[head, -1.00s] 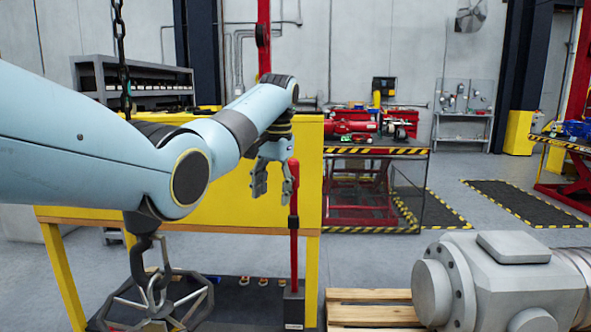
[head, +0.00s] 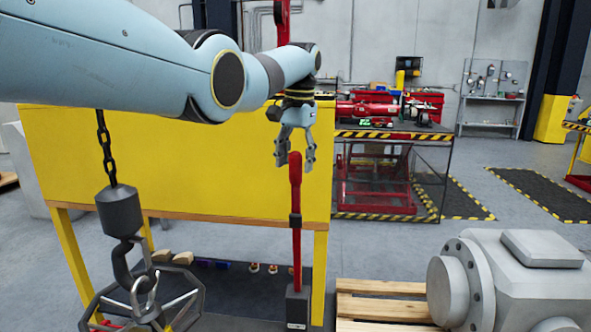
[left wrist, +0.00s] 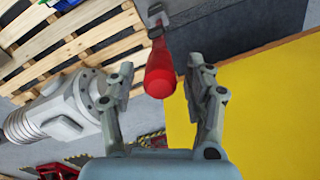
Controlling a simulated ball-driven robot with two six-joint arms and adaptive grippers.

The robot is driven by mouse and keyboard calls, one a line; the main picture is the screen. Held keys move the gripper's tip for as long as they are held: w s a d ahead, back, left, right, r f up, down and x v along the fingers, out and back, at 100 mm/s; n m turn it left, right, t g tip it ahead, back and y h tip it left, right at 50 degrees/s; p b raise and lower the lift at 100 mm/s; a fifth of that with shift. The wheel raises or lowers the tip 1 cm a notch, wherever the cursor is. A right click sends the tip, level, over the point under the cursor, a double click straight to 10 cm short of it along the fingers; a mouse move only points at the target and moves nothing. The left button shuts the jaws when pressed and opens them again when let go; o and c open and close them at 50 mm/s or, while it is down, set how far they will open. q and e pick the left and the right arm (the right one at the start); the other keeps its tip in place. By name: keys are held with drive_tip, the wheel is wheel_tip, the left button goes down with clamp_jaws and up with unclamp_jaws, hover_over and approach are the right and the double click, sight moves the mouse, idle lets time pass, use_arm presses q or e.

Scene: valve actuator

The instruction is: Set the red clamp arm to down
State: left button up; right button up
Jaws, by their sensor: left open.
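The red clamp arm (head: 296,222) stands upright at the right end of the yellow panel, rising from a dark block at its foot. In the left wrist view its rounded red end (left wrist: 159,82) faces the camera. My left gripper (head: 296,164) is open, pointing down at the top of the clamp arm. In the left wrist view the red end lies between the two fingers (left wrist: 162,88), with a gap visible on each side. I cannot tell whether the fingertips reach past its top. My right gripper is not in view.
The yellow panel (head: 160,165) stands behind the clamp arm. A hook on a chain (head: 122,215) hangs at the left above a metal frame. A wooden pallet (head: 380,308) and a grey valve body (head: 520,285) are at the lower right. Open floor lies beyond them.

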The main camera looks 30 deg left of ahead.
sight(294, 184)
use_arm(q)
wheel_tip(294, 184, down, 4)
drive_tip(key=shift+a+r, duration=0.1)
drive_tip(key=shift+r, duration=0.1)
drive_tip(key=shift+c, duration=1.2)
clamp_jaws()
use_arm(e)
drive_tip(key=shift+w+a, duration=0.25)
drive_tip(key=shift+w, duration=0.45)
